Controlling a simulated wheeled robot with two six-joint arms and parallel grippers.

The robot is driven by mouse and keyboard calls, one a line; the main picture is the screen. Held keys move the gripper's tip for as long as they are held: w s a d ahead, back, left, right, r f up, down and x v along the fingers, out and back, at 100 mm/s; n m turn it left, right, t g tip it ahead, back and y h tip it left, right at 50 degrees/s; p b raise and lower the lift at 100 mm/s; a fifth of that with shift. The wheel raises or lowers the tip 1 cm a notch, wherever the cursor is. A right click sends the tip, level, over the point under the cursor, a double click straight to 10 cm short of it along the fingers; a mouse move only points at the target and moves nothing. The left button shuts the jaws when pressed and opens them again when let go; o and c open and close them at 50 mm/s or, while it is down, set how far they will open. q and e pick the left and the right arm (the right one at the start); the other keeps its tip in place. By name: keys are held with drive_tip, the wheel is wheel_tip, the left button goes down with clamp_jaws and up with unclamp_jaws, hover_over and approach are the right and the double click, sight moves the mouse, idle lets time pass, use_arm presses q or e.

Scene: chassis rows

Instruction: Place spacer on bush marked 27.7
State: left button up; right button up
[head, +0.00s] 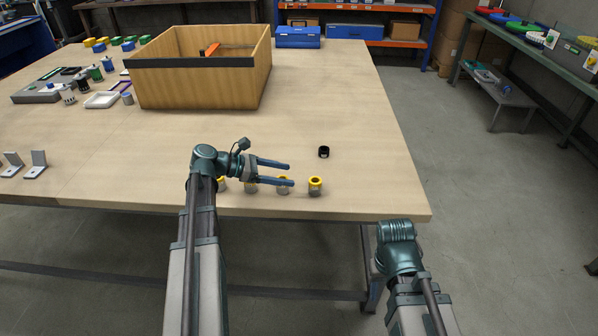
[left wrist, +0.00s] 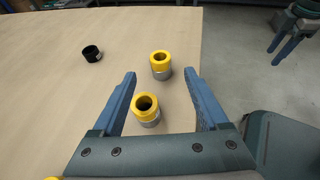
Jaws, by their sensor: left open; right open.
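A short black ring (head: 324,152), which I take to be the spacer, sits alone on the table; it also shows in the left wrist view (left wrist: 91,53). Several grey bushes with yellow tops stand in a row near the front edge, with the rightmost bush (head: 315,187) fully visible. I cannot read any 27.7 marking. My left gripper (head: 291,174) is open and empty above the row. In the left wrist view, one bush (left wrist: 146,108) appears between its fingers, and the rightmost bush (left wrist: 160,62) lies beyond. My right gripper (left wrist: 274,51) is open and empty, beyond the table edge.
A wooden box (head: 200,88) with an orange item inside stands at the back. Small parts and a white tray (head: 101,100) lie at left, with metal brackets (head: 37,165) nearer the front. A blue case (head: 298,37) is at the back. The table around the ring is clear.

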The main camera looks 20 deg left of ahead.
use_arm(q)
drive_tip(key=shift+p+v, duration=0.5)
drive_tip(key=shift+v, duration=1.55)
drive_tip(key=s+d+f+m+g+y, duration=0.25)
drive_tip(key=d+f+m, duration=0.3)
drive_tip(key=d, duration=0.35)
drive_tip(key=s+d+f+m+g+y, duration=0.2)
drive_tip(key=s+d+f+m+g, duration=0.2)
drive_tip(key=d+m, duration=0.4)
drive_tip(key=s+d+f+m+y, duration=0.4)
drive_tip(key=s+d+m+y, duration=0.4)
drive_tip(key=m, duration=0.6)
drive_tip(key=s, duration=0.2)
drive_tip(key=shift+s+g, duration=0.3)
drive_tip(key=shift+g, duration=0.05)
drive_tip(key=shift+r+m, duration=0.1)
drive_tip(key=shift+m, duration=0.15)
